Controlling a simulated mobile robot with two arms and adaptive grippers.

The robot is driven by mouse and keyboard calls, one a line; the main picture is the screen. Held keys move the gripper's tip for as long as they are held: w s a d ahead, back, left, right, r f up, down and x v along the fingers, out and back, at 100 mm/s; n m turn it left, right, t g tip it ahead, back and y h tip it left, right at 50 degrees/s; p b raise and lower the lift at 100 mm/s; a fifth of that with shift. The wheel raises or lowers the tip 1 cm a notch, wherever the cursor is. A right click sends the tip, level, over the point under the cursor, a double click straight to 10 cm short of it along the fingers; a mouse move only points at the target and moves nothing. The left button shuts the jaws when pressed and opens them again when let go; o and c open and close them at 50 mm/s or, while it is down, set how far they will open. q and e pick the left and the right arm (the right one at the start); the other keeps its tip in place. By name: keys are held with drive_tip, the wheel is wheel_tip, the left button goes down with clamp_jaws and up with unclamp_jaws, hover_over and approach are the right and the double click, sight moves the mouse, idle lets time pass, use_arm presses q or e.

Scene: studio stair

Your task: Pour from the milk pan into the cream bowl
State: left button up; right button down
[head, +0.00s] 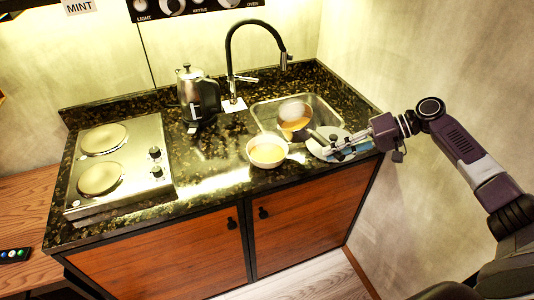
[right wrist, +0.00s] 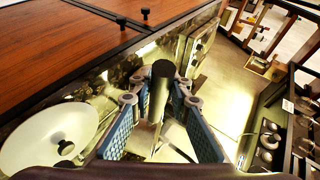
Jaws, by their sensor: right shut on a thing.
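The milk pan (head: 294,110) is held up over the front of the sink, behind and right of the cream bowl. It looks tilted, with an orange-yellow content low in it. My right gripper (head: 335,147) is shut on its dark handle, which also shows between the blue finger pads in the right wrist view (right wrist: 160,85). The cream bowl (head: 267,152) stands upright on the counter left of the gripper, with a similar orange-yellow content in it. No stream between pan and bowl can be made out. My left gripper is not in view.
A pale round lid (right wrist: 45,135) with a black knob lies beside the gripper. The sink (head: 325,105) and black tap (head: 231,55) are behind the pan. A kettle (head: 196,95) and a two-plate hob (head: 118,165) stand left. The counter left of the bowl is clear.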

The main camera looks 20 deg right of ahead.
drive_tip(key=w+d+f+m+y+b, duration=0.1)
drive_tip(key=d+f+y+b, duration=0.3)
drive_tip(key=b, duration=0.9)
drive_tip(key=shift+d+f+b, duration=0.2)
drive_tip(key=shift+f+b, duration=0.1)
drive_tip(key=shift+f, duration=0.5)
drive_tip(key=shift+r, duration=0.15)
